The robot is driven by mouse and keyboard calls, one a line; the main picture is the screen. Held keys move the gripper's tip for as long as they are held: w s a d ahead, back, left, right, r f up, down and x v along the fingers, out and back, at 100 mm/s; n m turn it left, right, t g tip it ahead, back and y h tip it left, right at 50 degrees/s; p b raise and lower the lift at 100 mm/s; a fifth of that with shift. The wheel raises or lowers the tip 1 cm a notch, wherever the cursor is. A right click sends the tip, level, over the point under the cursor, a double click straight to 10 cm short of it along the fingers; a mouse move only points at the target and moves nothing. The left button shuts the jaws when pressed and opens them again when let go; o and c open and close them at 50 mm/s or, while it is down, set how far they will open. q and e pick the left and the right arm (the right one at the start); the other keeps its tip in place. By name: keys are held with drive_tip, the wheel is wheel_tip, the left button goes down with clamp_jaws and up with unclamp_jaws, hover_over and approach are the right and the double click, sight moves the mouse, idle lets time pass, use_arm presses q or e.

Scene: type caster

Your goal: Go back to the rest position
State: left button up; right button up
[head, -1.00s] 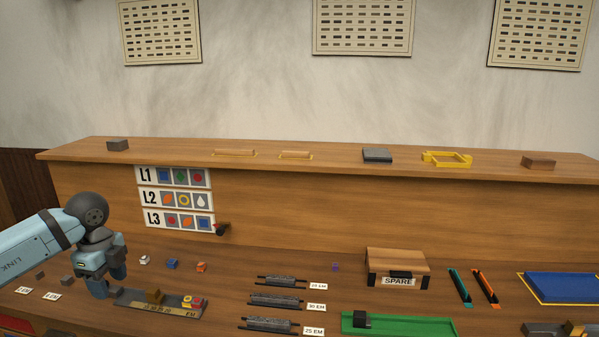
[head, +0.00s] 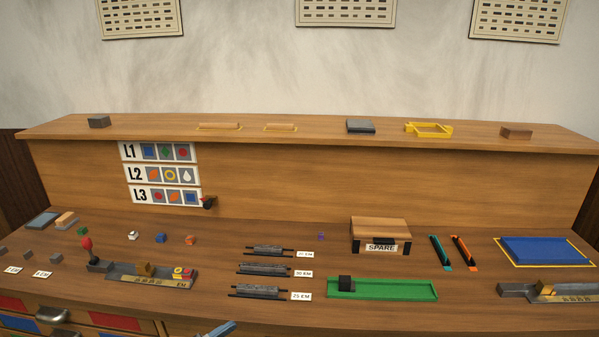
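Neither gripper shows in the head view. A small light-blue piece at the bottom edge looks like part of my arm (head: 219,329); its gripper is out of sight. On the desk at left lies the composing tray (head: 150,276) with a brass block and several coloured pieces in its right end. My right arm is not in view.
A wooden SPARE box (head: 380,230), a green tray (head: 382,289) with a dark block, and a blue pad (head: 547,251) stand to the right. Grey strips (head: 263,269) lie mid-desk. A raised shelf (head: 300,127) runs along the back. Drawers (head: 60,315) are below left.

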use_arm(q)
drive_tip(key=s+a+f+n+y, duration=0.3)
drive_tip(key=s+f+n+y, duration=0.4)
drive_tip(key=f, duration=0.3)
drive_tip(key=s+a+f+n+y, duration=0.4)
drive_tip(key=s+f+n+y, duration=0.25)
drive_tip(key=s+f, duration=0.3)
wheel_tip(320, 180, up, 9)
drive_tip(key=p, duration=1.2)
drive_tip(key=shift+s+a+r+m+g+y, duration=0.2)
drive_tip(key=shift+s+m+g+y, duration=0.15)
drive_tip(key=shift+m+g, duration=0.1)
